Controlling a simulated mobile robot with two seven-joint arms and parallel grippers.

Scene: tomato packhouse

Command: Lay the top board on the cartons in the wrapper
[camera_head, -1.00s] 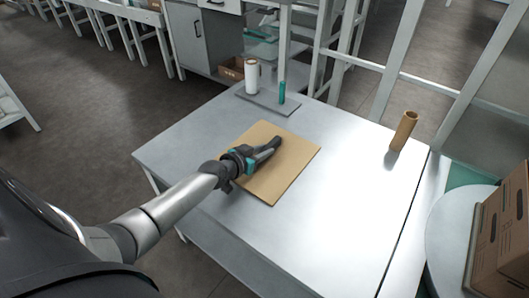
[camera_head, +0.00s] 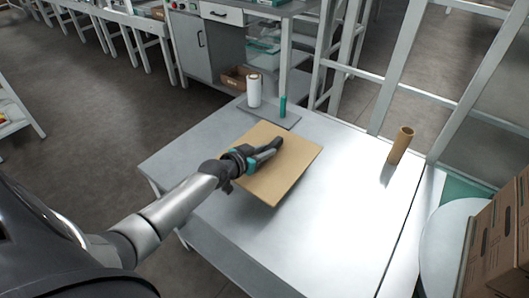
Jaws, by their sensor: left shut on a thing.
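The flat tan top board (camera_head: 294,166) is at the middle of the grey worktable, tilted slightly in the picture. It appears raised just off the tabletop, with a soft shadow below its near edge. My left gripper (camera_head: 274,147) reaches over it from the left and is shut on the board; the fingers hide part of it, and the exact grip is hard to see. Brown cartons (camera_head: 497,243) stand stacked at the right edge, partly cut off, on the wrapper's pale round turntable (camera_head: 438,251). My right gripper is not in view.
On the worktable (camera_head: 340,215) a cardboard tube (camera_head: 400,146) stands at the right. A white roll (camera_head: 254,91) and a teal cylinder (camera_head: 282,107) stand on a dark mat (camera_head: 263,114) at the back. A pale frame (camera_head: 405,65) rises behind the table's right side. The table's right front is clear.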

